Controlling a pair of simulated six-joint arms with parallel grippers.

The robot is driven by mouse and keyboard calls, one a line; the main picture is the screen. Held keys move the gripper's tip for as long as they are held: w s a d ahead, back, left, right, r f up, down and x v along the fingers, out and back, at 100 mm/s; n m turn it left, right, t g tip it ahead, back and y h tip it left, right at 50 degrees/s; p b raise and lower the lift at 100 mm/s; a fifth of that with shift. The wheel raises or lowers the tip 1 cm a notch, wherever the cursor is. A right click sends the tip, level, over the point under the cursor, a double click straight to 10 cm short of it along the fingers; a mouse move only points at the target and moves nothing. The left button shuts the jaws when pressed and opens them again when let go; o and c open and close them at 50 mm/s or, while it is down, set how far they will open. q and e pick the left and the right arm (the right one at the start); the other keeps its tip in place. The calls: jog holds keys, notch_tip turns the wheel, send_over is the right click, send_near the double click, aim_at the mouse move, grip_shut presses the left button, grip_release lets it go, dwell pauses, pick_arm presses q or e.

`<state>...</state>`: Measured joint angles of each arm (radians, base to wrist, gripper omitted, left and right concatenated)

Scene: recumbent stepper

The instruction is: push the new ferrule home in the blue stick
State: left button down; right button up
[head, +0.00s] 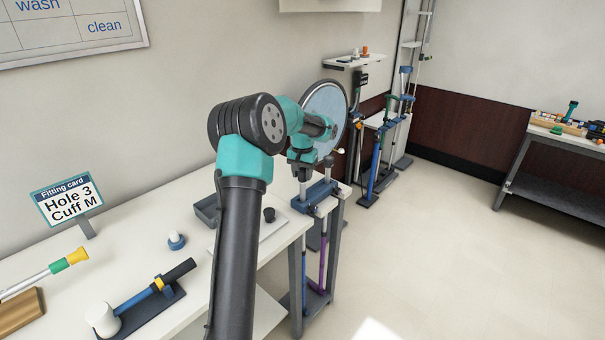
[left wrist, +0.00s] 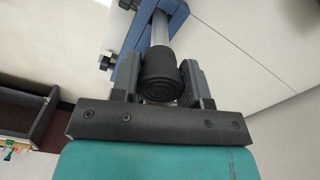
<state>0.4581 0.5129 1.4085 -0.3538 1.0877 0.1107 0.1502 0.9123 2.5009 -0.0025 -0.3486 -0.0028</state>
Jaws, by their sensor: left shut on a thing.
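The ferrule is on or against the end of a silvery tube (left wrist: 160,28) that runs to the blue clamp (left wrist: 125,45). How deep the tube sits in the ferrule is hidden. My right gripper is not in view.
On the bench are a small black cup-like piece (head: 269,214), a grey tray (head: 207,209), a blue-and-white piece (head: 176,241), a white-headed mallet (head: 103,319) and a fitting card (head: 68,199) reading "Hole 3 Cuff M". A round disc (head: 325,105) stands behind my gripper. The floor at right is clear.

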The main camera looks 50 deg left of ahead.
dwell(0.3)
pick_arm(q)
jog(key=c, duration=0.5)
grip_release()
jog(key=shift+c, duration=0.2)
jog(key=shift+r, duration=3)
jog(key=shift+r, duration=0.15)
notch_tip(320, 180, up, 17)
